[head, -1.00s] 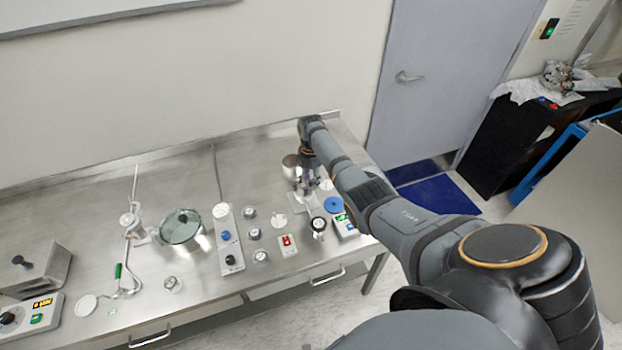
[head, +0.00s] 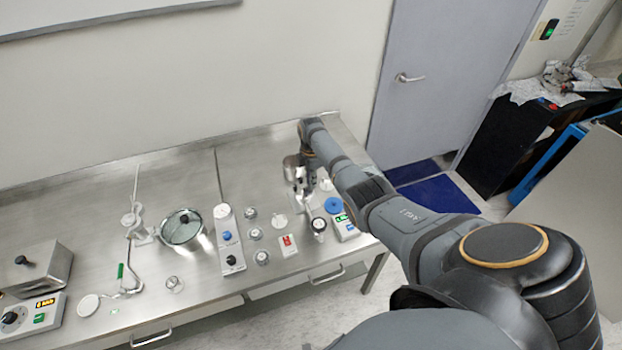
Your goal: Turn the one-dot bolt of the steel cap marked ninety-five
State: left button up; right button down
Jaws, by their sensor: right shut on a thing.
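My right gripper (head: 303,190) reaches down at the back right of the steel bench, beside a shiny steel vessel (head: 290,168). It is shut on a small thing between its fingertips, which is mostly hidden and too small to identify. Several small round steel pieces, one of them here (head: 250,212), stand in a column left of it. No number or dot marks can be read at this size, so I cannot tell which cap is marked ninety-five or which bolt has one dot. My left gripper is not in view.
The steel bench (head: 75,190) also holds a glass-lidded pot (head: 182,232), a white panel with knobs (head: 230,245), a red-switch box (head: 288,244) and a blue-topped device with a green display (head: 344,226). The bench's back strip is mostly clear.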

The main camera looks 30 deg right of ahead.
jog(key=m+p, duration=0.1)
jog(key=m, duration=0.3)
jog(key=shift+m, duration=1.7)
jog(key=c, duration=1.4)
grip_release()
jog(key=shift+o, duration=0.2)
jog(key=shift+r, duration=0.1)
notch_tip(320, 180, up, 12)
